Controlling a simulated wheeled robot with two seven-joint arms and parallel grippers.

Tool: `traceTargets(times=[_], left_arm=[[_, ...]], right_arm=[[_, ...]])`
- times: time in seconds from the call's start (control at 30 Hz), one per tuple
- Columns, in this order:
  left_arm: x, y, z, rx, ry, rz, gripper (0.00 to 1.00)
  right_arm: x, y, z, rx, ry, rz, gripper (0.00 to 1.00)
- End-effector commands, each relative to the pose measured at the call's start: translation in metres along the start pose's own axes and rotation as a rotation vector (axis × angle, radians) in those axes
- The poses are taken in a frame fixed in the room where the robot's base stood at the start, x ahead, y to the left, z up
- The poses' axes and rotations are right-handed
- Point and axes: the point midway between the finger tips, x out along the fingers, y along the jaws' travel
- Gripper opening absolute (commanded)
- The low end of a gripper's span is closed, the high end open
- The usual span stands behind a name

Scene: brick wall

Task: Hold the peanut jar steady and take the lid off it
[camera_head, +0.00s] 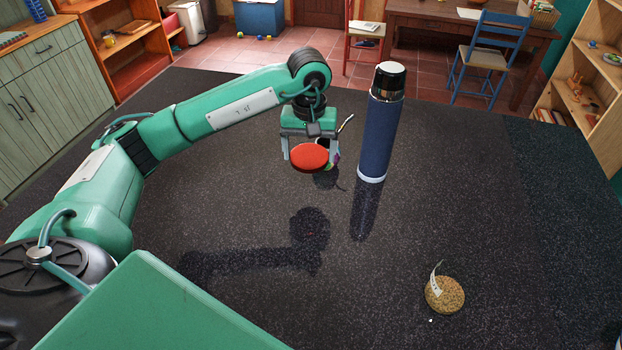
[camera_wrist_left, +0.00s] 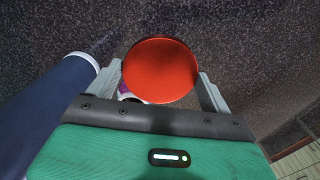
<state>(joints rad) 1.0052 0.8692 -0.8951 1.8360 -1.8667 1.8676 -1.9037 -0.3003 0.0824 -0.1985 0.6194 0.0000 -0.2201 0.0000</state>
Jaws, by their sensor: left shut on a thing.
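My left gripper (camera_head: 309,153) is shut on a round red lid (camera_head: 309,158), one finger on each side of it. The lid is held flat, above the dark tabletop; its shadow falls lower in the head view. It also fills the middle of the left wrist view (camera_wrist_left: 160,70). A round tan, grainy thing with white glints (camera_head: 446,295) stands at the lower right, well apart from the lid; it looks like peanuts in a clear jar, but its walls are hard to make out. No gripper is on it. My right gripper is not in view.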

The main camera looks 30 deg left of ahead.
Motion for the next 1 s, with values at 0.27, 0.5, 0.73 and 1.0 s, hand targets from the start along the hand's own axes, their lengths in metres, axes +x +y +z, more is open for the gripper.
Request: traceTargets(times=[0.27, 0.5, 0.73, 1.0], left_arm=[[0.058, 0.0, 0.0, -0.001, -0.002, -0.001, 0.55], [0.076, 0.0, 0.0, 0.0, -0.001, -0.001, 0.55], [0.109, 0.0, 0.001, 0.0, -0.003, 0.0, 0.55], [0.113, 0.0, 0.0, 0.001, 0.001, 0.0, 0.55]], right_arm=[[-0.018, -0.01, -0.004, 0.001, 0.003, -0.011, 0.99], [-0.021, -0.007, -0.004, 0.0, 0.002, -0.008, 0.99], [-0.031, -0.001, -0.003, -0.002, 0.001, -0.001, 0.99], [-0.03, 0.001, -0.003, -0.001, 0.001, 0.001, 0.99]])
